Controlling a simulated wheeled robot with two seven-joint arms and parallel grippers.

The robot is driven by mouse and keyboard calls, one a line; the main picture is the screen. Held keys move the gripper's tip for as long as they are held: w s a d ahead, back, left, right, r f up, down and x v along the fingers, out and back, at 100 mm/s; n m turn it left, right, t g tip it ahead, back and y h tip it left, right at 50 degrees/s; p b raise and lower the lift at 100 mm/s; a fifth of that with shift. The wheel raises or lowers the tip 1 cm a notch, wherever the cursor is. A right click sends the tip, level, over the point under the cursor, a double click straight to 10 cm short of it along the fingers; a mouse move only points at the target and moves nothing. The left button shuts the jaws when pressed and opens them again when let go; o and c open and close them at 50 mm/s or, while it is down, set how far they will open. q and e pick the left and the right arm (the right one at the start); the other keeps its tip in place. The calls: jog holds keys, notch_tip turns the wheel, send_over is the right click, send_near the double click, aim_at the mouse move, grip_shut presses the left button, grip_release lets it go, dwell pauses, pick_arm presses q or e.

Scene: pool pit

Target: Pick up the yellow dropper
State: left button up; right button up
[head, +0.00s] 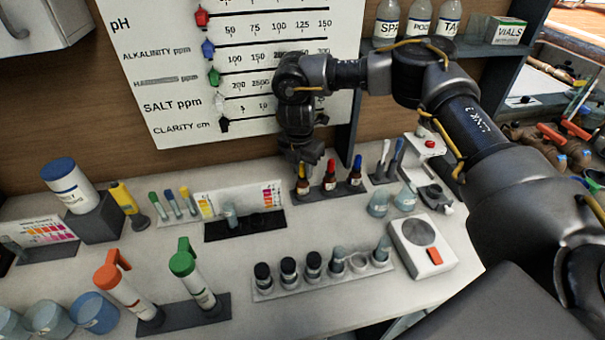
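The dropper rack (318,194) stands at the back of the counter, below the wall chart. It holds a brown bottle at its left end (303,187), a red-topped dropper bottle (330,176) in the middle and a blue-topped one (355,172) at the right. My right gripper (303,168) points down over the left bottle and hides its top, so the yellow dropper is mostly covered. The fingers are at or just above that top. Whether they touch it or close on it is too small to tell. My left gripper is not in view.
A rack of dark-capped vials (312,268) stands in front, with a scale (421,246) to its right. Orange-topped (120,282) and green-topped (194,280) tubes stand left. Pipettes (388,160) stand right of the droppers. The counter's front centre is clear.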

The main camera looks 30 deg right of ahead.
aim_at(304, 179)
jog(key=shift+c, duration=0.9)
jog(key=shift+s+a+r+b, duration=0.15)
jog(key=shift+r+b, duration=0.1)
jog(key=shift+b, duration=0.4)
notch_tip(304, 179, up, 6)
jog(key=b, duration=0.1)
jog(key=s+a+b, duration=0.2)
jog(key=s+b, duration=0.1)
jog(key=s, duration=0.6)
jog(key=s+a+b, duration=0.2)
jog(key=s+b, duration=0.1)
jog(key=s, duration=0.7)
jog(key=shift+a+r, duration=0.25)
jog(key=shift+a, duration=0.15)
jog(key=shift+r, duration=0.1)
jog(key=shift+r+p, duration=0.6)
jog(key=shift+r, duration=0.05)
